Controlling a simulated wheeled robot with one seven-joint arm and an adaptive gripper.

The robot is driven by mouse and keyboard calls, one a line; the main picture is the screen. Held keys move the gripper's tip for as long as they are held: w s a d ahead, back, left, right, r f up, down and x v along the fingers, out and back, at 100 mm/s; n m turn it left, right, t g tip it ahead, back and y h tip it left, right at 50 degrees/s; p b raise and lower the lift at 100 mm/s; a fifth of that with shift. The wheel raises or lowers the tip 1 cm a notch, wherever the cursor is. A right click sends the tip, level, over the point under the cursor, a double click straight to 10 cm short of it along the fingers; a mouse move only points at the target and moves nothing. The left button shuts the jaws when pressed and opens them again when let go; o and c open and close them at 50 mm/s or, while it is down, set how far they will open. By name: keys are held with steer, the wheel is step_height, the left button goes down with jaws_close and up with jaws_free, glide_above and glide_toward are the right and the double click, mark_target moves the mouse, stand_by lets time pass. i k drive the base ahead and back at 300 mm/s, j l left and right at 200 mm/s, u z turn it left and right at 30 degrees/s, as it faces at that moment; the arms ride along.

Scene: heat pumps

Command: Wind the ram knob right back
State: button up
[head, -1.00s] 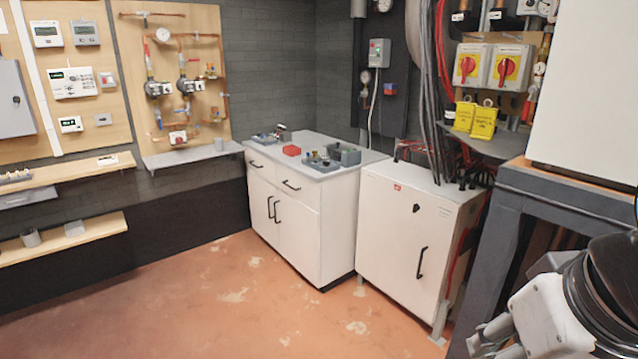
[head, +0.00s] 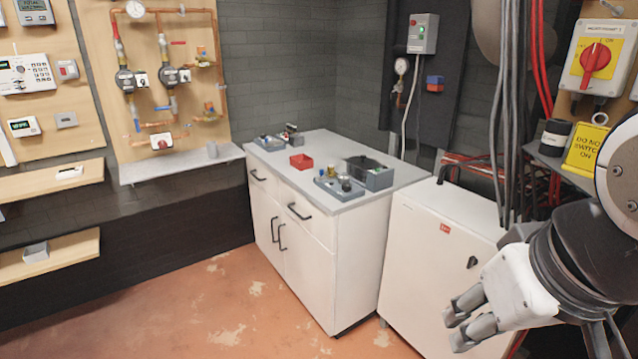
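My gripper (head: 459,329) hangs at the lower right of the head view, in front of the white cabinet. Its two fingers show a gap, and nothing is seen between them. It is well apart from the worktop (head: 262,160) of the drawer unit. On that worktop stand a grey device with small knobs (head: 339,186) near the front and another small grey device with dark parts (head: 278,139) at the back. I cannot tell which part is the ram knob; the details are too small.
Wall shelves (head: 50,257) are at left. The floor (head: 225,310) in front is clear.

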mark_target(346, 187)
steer(key=i+j, duration=0.1)
steer(key=i, duration=0.45)
steer(key=i+j+z, duration=0.1)
steer(key=i, duration=0.45)
steer(key=i+j, duration=0.15)
steer(key=i, duration=0.35)
steer(key=i+j+z, duration=0.1)
steer(key=i, duration=0.45)
